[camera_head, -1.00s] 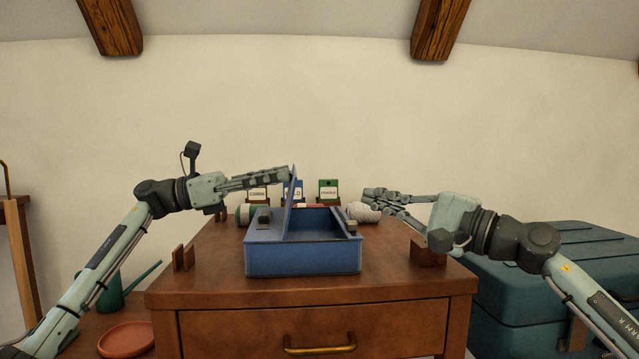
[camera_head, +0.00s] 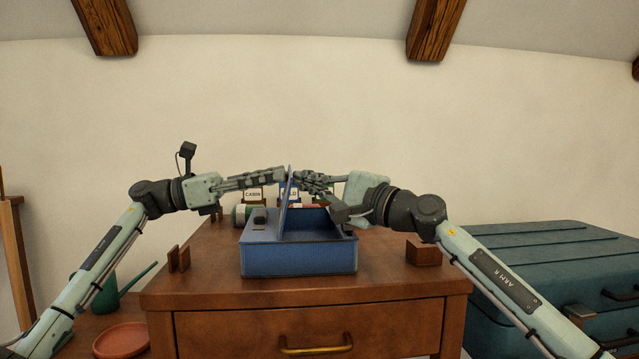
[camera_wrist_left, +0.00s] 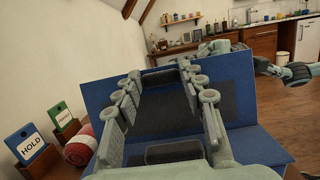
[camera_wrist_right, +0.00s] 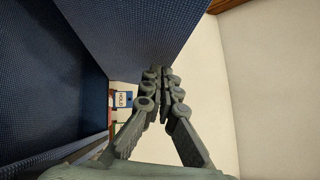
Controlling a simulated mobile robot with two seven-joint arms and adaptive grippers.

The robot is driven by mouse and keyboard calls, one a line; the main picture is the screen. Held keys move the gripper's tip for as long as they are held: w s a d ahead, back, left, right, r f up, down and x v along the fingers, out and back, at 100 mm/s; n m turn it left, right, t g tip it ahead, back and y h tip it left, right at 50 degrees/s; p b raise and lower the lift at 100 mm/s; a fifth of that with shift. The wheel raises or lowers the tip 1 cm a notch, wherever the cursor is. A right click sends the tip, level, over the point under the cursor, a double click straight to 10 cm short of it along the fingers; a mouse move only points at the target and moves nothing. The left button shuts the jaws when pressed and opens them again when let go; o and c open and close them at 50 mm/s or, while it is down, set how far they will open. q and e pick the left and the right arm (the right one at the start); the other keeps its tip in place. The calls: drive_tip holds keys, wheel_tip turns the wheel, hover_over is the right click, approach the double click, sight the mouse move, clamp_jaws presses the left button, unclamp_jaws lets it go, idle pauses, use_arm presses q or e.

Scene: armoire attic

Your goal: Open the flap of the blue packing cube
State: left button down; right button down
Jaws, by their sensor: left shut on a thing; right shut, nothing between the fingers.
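The blue packing cube (camera_head: 299,259) sits on the wooden dresser top. Its flap (camera_head: 289,207) stands nearly upright, and the right part of the cube lies open. My left gripper (camera_head: 283,174) is at the flap's upper left side; in the left wrist view its fingers (camera_wrist_left: 165,78) sit wide apart on the flap (camera_wrist_left: 238,95), shut on a dark piece there that is partly hidden. My right gripper (camera_head: 299,178) is shut and empty, close by the flap's right side. The right wrist view shows its fingertips (camera_wrist_right: 160,76) together beside the flap (camera_wrist_right: 135,30); contact is unclear.
Label cards stand behind the cube, including a CABIN card (camera_head: 253,194) and a blue HOLD card (camera_wrist_left: 27,145). A red roll (camera_wrist_left: 80,148) lies near them. Wooden blocks stand left (camera_head: 179,258) and right (camera_head: 423,253). A teal trunk (camera_head: 550,270) stands right of the dresser.

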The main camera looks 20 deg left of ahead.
use_arm(q)
drive_tip(key=shift+w+d+f, duration=0.1)
drive_tip(key=shift+d+f, duration=0.05)
drive_tip(key=shift+f, duration=0.4)
use_arm(e)
drive_tip(key=shift+s+a+r+n+h, duration=0.25)
drive_tip(key=shift+s+a+n, duration=0.2)
drive_tip(key=shift+a, duration=0.25)
use_arm(q)
drive_tip(key=c, duration=0.9)
unclamp_jaws()
use_arm(e)
drive_tip(key=shift+s+a+f, duration=0.1)
drive_tip(key=shift+s+a, duration=0.05)
